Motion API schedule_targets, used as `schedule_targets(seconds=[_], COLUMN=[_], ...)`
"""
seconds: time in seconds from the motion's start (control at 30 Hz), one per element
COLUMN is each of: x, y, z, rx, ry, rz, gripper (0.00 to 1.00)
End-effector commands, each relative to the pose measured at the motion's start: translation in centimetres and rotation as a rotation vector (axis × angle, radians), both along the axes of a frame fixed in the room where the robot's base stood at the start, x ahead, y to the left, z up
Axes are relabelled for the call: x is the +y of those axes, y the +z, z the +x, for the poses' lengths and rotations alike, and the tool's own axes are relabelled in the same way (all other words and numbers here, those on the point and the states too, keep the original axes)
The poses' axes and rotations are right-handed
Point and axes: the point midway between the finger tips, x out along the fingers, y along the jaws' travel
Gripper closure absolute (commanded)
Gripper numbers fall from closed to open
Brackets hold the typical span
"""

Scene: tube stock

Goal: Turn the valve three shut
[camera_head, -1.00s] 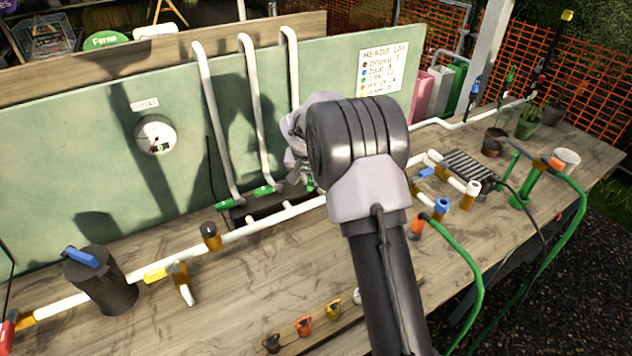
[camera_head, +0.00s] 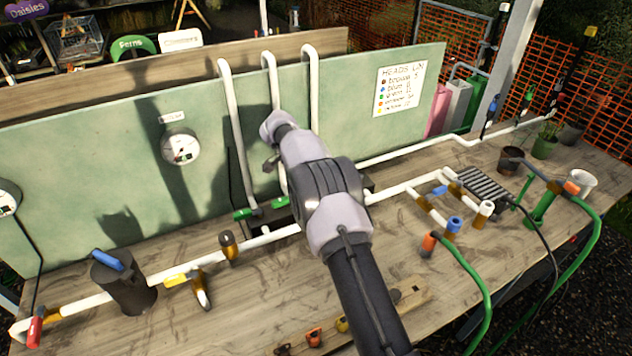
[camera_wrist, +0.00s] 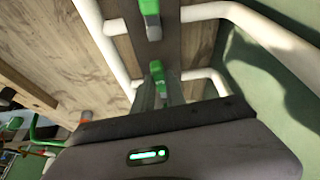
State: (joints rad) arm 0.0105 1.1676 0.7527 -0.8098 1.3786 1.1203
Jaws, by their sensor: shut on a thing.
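A row of white pipes comes down the green board to valves with green handles. In the head view, one green handle (camera_head: 242,213) and a second green handle (camera_head: 279,202) show on the dark block, left of my arm; the rest of the row is hidden behind my arm. In the wrist view, my gripper (camera_wrist: 167,94) is shut on a green valve handle (camera_wrist: 158,70), which shows just beyond the fingers. Another green handle (camera_wrist: 150,8) stands free farther up that view. I cannot read any valve number.
A dark canister (camera_head: 125,285) with a blue handle stands on the white pipe line at left. A round gauge (camera_head: 181,146) is on the board. Green hoses (camera_head: 478,290) and blue-capped stubs (camera_head: 453,224) lie to the right.

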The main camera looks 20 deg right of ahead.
Motion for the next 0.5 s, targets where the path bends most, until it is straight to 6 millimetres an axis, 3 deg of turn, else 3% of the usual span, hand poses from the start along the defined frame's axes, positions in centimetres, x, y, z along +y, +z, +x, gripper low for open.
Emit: schedule_targets(seconds=[0.5], x=[0.05], y=[0.01], z=[0.53], rx=[-0.001], ry=[-0.094], rz=[-0.001], gripper=[1.0])
